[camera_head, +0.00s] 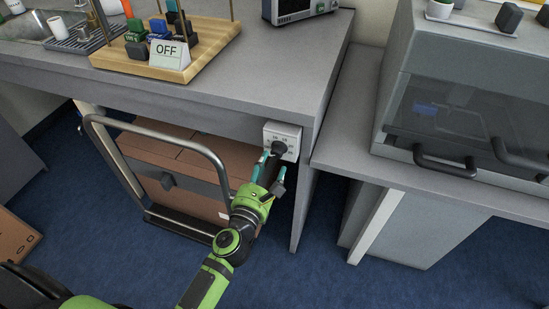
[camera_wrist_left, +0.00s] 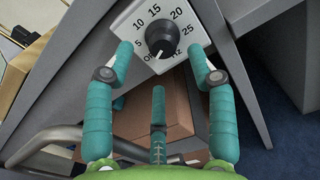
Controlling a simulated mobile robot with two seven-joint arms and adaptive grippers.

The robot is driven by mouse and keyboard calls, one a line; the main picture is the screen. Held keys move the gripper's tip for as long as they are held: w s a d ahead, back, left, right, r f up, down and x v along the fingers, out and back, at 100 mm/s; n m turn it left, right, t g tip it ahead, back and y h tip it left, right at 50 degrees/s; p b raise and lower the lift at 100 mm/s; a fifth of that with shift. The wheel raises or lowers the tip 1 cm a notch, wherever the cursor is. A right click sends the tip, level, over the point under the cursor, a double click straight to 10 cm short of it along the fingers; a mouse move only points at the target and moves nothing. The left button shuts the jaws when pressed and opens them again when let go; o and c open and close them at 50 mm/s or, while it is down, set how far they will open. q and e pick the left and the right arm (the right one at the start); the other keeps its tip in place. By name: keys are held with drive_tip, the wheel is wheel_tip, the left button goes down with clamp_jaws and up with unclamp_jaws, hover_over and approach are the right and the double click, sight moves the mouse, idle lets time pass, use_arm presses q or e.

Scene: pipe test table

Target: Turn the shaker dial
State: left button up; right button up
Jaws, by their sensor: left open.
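The shaker dial (camera_wrist_left: 162,36) is a black knob with a white pointer line on a white panel (camera_wrist_left: 197,30) marked with numbers and "Hz". In the head view the dial (camera_head: 279,148) is on the panel (camera_head: 285,133) fixed under the front edge of the grey bench. My left gripper (camera_head: 268,168) is in front of the dial. In the left wrist view its teal fingers (camera_wrist_left: 160,72) are spread open, two at the sides and one below, with the dial beyond their tips. The dial stands clear between them, not gripped. My right gripper is not in view.
A cart with a metal handle (camera_head: 215,158) and brown boxes (camera_head: 165,160) stands below left. A grey leg (camera_head: 303,205) is close right.

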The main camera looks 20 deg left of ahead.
sight(276, 155)
use_arm(q)
drive_tip(key=w, duration=0.4)
drive_tip(key=shift+d, duration=0.15)
drive_tip(key=shift+w, duration=0.45)
clamp_jaws()
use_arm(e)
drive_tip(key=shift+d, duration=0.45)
